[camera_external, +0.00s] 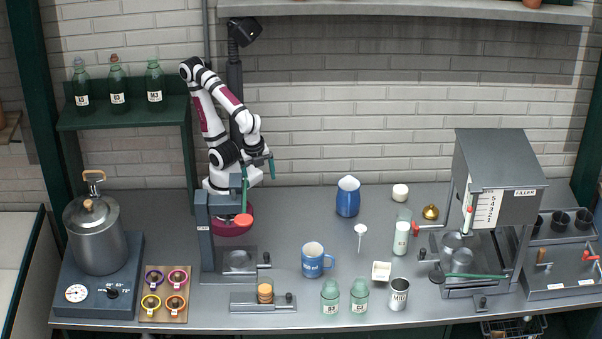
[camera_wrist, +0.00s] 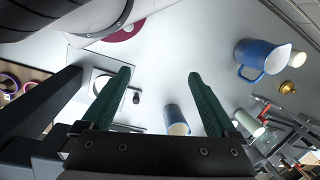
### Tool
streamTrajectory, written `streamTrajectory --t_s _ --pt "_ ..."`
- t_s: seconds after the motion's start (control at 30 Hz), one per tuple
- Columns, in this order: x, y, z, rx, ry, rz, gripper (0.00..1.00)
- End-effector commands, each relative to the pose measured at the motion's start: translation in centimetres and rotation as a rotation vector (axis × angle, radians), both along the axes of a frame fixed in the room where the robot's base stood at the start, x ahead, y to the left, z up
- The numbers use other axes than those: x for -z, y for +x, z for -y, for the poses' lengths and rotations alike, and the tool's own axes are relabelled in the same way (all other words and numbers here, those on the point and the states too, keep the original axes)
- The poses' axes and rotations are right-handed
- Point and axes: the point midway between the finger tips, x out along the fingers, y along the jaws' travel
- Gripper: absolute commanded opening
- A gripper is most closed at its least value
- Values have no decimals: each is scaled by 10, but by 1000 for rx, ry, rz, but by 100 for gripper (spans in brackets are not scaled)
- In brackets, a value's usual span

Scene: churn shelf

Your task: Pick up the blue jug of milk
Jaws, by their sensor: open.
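The blue jug (camera_external: 348,198) stands upright toward the back of the grey worktop, right of my arm. Its white top with a spout shows. In the wrist view the blue jug (camera_wrist: 258,62) is at the upper right, outside the span of my fingers, with its handle toward the lower left. My gripper (camera_external: 258,167) is high above the worktop at the left, well apart from the jug. In the wrist view my gripper (camera_wrist: 160,76) has its two green fingers wide apart with nothing between them.
A blue mug (camera_external: 312,261) stands in front of the jug. A white funnel (camera_external: 360,232), a bottle (camera_external: 402,236) and a brass piece (camera_external: 431,212) are to its right. The filler machine (camera_external: 497,185) stands further right.

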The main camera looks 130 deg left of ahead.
Motion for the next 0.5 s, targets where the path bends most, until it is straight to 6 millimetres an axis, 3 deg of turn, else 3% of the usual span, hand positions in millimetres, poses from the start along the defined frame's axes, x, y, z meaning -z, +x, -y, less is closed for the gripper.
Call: streamTrajectory --t_s 0.13,0.27,0.37,0.5 --pt "-8 1 0 1 0 4 94" --pt "-48 2 0 0 0 9 94" --pt "-65 31 -13 -160 -19 7 94" --pt "-78 80 -45 -411 -48 27 94"
